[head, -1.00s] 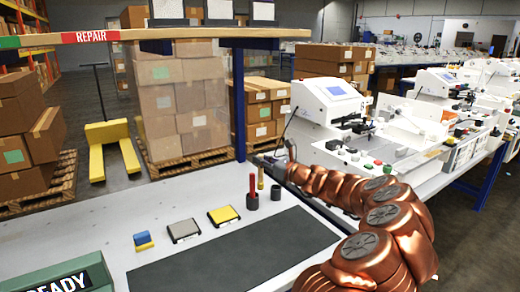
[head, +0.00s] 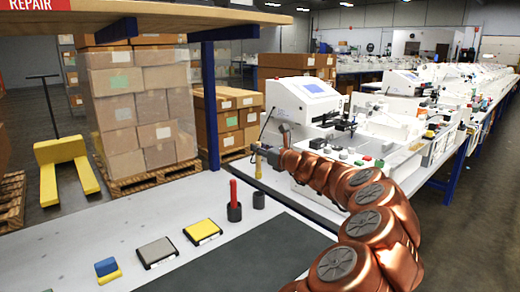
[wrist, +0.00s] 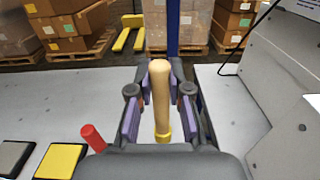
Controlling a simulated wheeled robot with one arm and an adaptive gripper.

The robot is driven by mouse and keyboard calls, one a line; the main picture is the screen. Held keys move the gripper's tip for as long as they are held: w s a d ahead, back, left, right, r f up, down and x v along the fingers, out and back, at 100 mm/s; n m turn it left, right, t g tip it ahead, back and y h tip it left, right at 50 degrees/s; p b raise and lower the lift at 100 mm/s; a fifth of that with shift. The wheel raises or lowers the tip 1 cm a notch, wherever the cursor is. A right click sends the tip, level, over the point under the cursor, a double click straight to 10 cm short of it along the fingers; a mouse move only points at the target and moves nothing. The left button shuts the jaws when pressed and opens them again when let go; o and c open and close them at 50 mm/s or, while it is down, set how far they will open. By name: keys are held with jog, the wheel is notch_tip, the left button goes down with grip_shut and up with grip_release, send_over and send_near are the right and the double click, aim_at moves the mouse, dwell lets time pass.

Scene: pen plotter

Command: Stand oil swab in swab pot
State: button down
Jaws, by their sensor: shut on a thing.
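My gripper (head: 268,155) is shut on the oil swab (wrist: 160,95), a tan rod with a yellow collar at its near end. The swab stands roughly upright between the jaws in the wrist view. In the head view, the swab (head: 258,168) shows as a small yellowish piece beside the gripper. A small dark pot (head: 258,200) stands on the bench below it in the picture, with a visible gap. A second dark pot (head: 234,212) beside it holds a red stick (head: 233,192). No label shows which is the swab pot.
A yellow-topped block (head: 202,230), a grey-topped block (head: 157,252) and a blue-and-yellow block (head: 107,269) lie on the white bench to the left. A dark mat (head: 255,262) lies in front. A white machine (head: 305,105) stands to the right of the gripper.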

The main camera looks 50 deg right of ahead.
aim_at(261, 174)
jog(key=shift+f+b, duration=2.3)
jog(key=shift+b, duration=0.1)
jog(key=shift+f+b, duration=0.85)
jog(key=shift+f, duration=1.55)
jog(key=c, duration=1)
grip_release()
jog(key=shift+s, duration=0.2)
jog(key=shift+s+a, duration=0.2)
jog(key=shift+s, duration=1.75)
jog(key=shift+s+a, duration=0.25)
jog(key=shift+s, duration=1.7)
jog(key=shift+s+a, duration=0.2)
jog(key=shift+s, duration=1.75)
